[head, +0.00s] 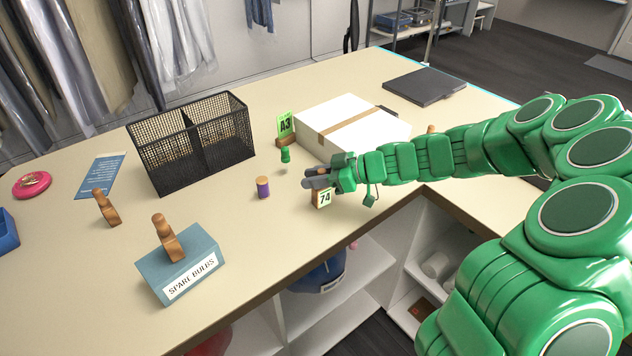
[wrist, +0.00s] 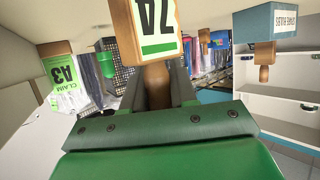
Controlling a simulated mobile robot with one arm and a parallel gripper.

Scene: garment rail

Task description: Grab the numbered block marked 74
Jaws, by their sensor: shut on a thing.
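The numbered block marked 74 (head: 324,197) is a wooden block with a white label and a green stripe. It is at my gripper (head: 318,177), near the table's front edge by the inner corner. In the wrist view the block (wrist: 147,35) fills the top middle, with its narrower wooden stem between the two dark fingers of my gripper (wrist: 158,88). The fingers are shut on it. I cannot tell whether the block's base touches the table.
A purple spool (head: 263,188), a green peg (head: 285,155) and the A3 claim block (head: 285,127) stand nearby. A white box (head: 365,125) lies behind my gripper. A black mesh basket (head: 190,145) and the spare bulbs box (head: 180,265) are left.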

